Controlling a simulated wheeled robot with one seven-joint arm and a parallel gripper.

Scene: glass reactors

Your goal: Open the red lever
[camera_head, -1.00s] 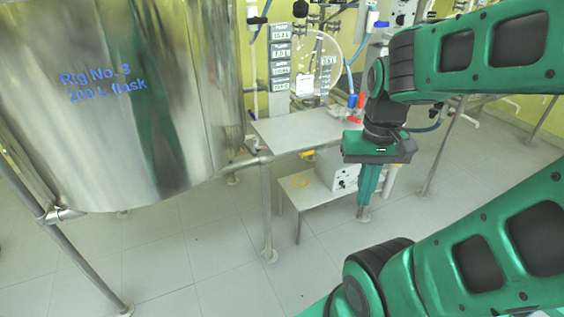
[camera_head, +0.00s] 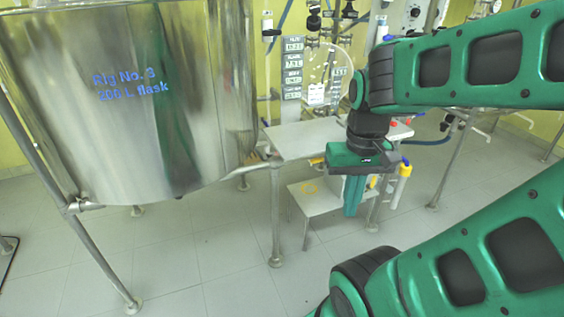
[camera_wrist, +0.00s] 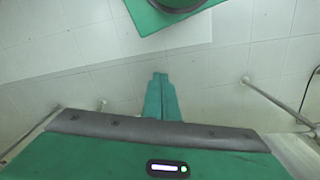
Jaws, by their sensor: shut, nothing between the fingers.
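My gripper (camera_head: 351,211) hangs downward in front of the white table by the reactor, shut and empty. Its green fingers also show together in the wrist view (camera_wrist: 160,77), over bare pale floor tiles. I cannot clearly make out a red lever. A small red part (camera_head: 393,123) shows right of my wrist at table height, apart from my fingers.
A large shiny metal vessel (camera_head: 130,140) marked "Rig No. 3" fills the left. A white table (camera_head: 300,138) and a lower shelf (camera_head: 318,203) stand behind my gripper. A yellow-handled part (camera_head: 404,169) is right of it. Floor in front is clear.

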